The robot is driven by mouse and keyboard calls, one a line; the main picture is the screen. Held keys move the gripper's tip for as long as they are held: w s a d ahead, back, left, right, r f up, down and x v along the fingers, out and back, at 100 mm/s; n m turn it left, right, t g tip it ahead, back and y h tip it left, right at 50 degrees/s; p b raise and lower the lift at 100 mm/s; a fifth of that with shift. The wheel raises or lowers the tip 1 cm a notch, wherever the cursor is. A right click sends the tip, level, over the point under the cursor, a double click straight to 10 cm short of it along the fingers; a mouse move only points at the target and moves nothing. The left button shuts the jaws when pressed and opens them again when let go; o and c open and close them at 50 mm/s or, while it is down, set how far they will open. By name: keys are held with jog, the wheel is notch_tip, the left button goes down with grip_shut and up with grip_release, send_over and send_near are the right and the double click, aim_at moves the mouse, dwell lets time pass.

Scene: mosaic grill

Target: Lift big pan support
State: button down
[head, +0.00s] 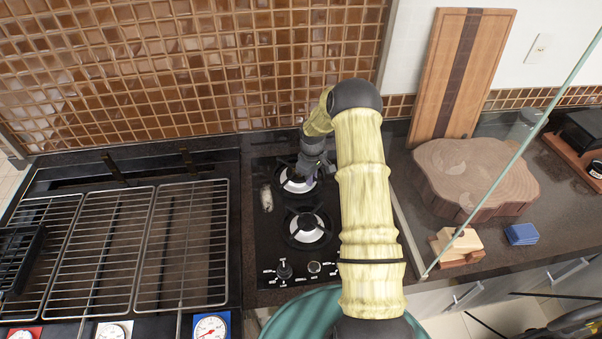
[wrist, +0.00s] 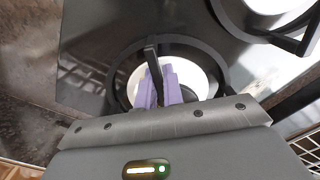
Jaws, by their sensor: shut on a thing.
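A black ring-shaped pan support (wrist: 185,43) with upright prongs sits around the white disc of the rear burner on the black hob (head: 262,225). My gripper (wrist: 160,88) is over this burner, its purple fingers shut on one dark prong of the support. In the head view, my gripper (head: 318,165) reaches down to the rear burner, and my wrist hides part of that support. A second pan support (head: 327,236) lies on the front burner and also shows in the wrist view (wrist: 292,45). I cannot tell whether the held support is raised.
Grill racks (head: 100,245) lie to the left. A tiled wall (head: 200,60) stands close behind the hob. To the right are a leaning cutting board (head: 440,80), a thick wooden slab (head: 475,170), wooden blocks (head: 457,243) and blue pads (head: 521,234). Control knobs (head: 284,270) line the hob's front.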

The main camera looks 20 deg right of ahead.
jog(key=shift+r, duration=0.1)
notch_tip(320, 180, up, 10)
jog(key=p, duration=0.5)
dwell(0.4)
notch_tip(320, 180, up, 7)
jog(key=p, duration=0.4)
dwell(0.6)
